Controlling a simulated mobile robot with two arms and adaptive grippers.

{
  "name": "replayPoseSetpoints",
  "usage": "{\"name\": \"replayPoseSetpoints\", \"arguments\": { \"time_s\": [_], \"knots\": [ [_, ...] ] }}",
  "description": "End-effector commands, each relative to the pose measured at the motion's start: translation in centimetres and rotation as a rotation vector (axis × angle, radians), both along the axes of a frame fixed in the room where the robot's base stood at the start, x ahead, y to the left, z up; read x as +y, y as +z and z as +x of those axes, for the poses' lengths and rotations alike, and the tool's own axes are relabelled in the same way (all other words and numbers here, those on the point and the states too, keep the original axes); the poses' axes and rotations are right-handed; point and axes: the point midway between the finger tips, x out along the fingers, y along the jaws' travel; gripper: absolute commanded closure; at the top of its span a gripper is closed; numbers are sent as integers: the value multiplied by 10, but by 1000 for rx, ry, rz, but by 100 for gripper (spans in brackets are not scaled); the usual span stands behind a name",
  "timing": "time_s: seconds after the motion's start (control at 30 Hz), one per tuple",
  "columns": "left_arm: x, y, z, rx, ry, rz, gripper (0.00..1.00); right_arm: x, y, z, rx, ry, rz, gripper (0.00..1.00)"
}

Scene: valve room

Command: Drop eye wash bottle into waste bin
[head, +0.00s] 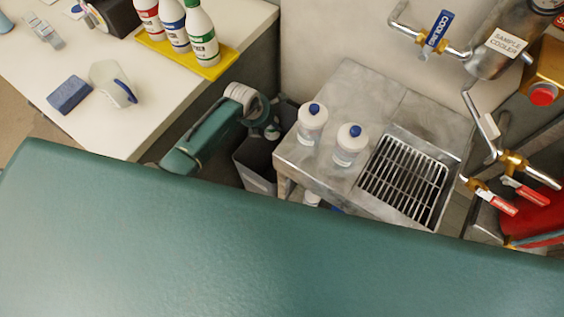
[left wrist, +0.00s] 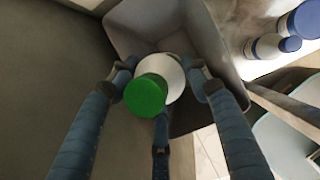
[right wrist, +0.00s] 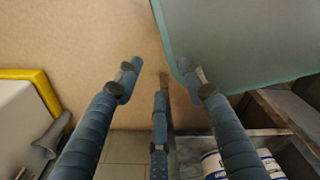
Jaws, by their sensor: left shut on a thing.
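The eye wash bottle (left wrist: 174,78) is white with a green cap (left wrist: 146,95). My left gripper (left wrist: 160,82) is shut on it. In the head view my left gripper (head: 268,128) is low in the gap between the bench and the steel sink unit, with a small part of the bottle (head: 272,133) showing. The grey waste bin (head: 256,178) stands below it. In the left wrist view the bin (left wrist: 200,30) opens behind and below the bottle. My right gripper (right wrist: 160,85) is open and empty in the right wrist view.
Two white bottles with blue caps (head: 312,122) (head: 349,144) stand on the steel sink unit (head: 370,85), left of its grate (head: 405,180). The white bench (head: 60,130) holds several bottles on a yellow tray (head: 212,69). Pipes and valves (head: 435,40) are at right.

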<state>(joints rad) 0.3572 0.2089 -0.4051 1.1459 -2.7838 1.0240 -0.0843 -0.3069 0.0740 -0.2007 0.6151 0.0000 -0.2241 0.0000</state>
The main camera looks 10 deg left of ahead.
Motion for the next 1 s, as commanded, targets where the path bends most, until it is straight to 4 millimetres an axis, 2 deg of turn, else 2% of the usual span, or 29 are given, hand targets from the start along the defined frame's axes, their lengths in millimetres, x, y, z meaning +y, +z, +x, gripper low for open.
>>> {"name": "replayPoseSetpoints", "arguments": {
  "time_s": [0.03, 0.07, 0.17, 0.3, 0.47, 0.63, 0.67, 0.73, 1.0],
  "knots": [
    [-1, -12, 1, -2, 0, -2, 88, -1, -12, -10, 13, 0, -2, 60],
    [-1, -15, 1, -2, 0, -2, 88, -1, -15, -14, 19, 0, -2, 60],
    [0, -28, 1, -2, 0, -1, 88, -2, -26, -17, 23, 0, -3, 60],
    [-1, -39, 1, -3, -1, -2, 88, -3, -36, -1, 1, 1, -3, 60],
    [0, -40, 1, -3, -2, 0, 88, -3, -35, 24, -37, 2, -1, 60],
    [0, -40, 1, -3, -2, 0, 88, -5, -34, 25, -38, 1, -3, 60],
    [0, -40, 1, -3, -2, 0, 46, -5, -34, 24, -36, 1, -4, 60],
    [0, -40, 1, -3, -2, 0, 32, -5, -34, 19, -29, 1, -4, 60],
    [0, -41, 0, 1, -2, 1, 30, -7, -36, 3, -6, 1, -7, 60]
  ]
}}
